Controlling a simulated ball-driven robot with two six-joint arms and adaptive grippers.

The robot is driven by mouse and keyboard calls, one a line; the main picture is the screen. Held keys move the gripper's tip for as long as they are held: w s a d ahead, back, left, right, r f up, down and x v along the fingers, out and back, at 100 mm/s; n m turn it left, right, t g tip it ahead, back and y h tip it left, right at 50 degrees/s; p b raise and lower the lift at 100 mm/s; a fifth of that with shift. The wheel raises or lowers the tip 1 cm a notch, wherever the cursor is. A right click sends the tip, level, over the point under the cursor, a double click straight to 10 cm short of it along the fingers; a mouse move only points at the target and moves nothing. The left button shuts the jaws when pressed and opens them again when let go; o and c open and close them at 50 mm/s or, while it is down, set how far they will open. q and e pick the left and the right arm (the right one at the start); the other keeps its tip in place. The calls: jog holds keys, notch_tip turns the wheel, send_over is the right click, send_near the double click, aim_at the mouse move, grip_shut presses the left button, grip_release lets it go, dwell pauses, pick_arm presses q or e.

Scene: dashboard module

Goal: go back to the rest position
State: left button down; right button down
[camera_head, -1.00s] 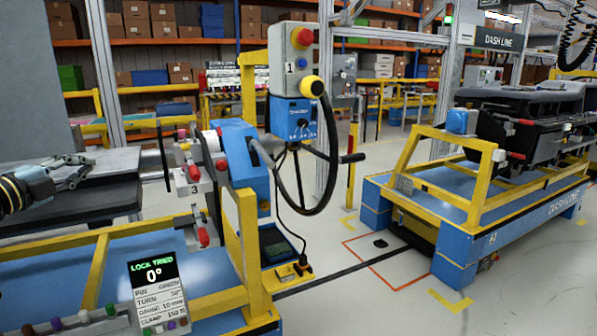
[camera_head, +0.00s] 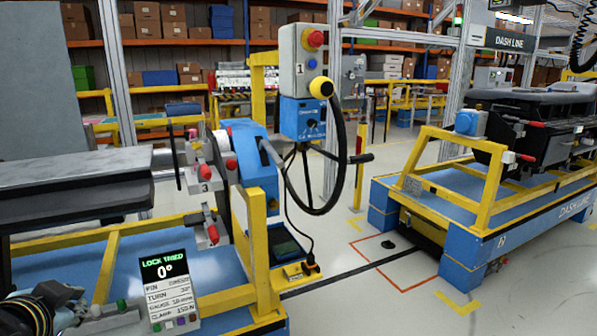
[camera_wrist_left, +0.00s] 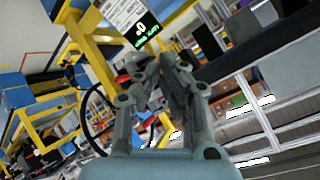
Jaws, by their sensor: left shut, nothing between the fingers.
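My left gripper (camera_wrist_left: 158,72) shows in the wrist view with its grey fingers together and nothing between them. In the head view, my dark left wrist is low in the bottom left corner, in front of the blue and yellow cart (camera_head: 110,262). The fingers are hard to make out there. The gripper is apart from the dashboard module (camera_head: 75,180), which lies above it in the picture. My right gripper is not in view.
A sign reading "LOCK TRIED 0°" (camera_head: 168,290) stands close to the right of my left wrist. A black handwheel (camera_head: 340,150) and a control box (camera_head: 303,62) stand mid-view. Another cart (camera_head: 470,245) is at right.

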pick_arm(q)
jog(key=s+d+f+n+g+h, duration=0.1)
jog(key=s+d+g+h, duration=0.15)
jog(key=s+d, duration=0.45)
jog(key=s+d+f+n+g+h, duration=0.1)
jog(key=s+d+g, duration=0.3)
jog(key=s, duration=0.8)
notch_tip(320, 180, down, 28)
jog(key=s+a+g+b, duration=0.2)
jog(key=a, duration=0.1)
jog(key=s+f+g+b, duration=0.1)
jog(key=s+f, duration=1.7)
jog(key=shift+s+a+n, duration=0.3)
jog(key=shift+s+a, duration=0.1)
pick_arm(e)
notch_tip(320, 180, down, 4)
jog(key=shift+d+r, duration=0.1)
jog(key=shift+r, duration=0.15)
pick_arm(q)
jog(key=shift+h, duration=0.25)
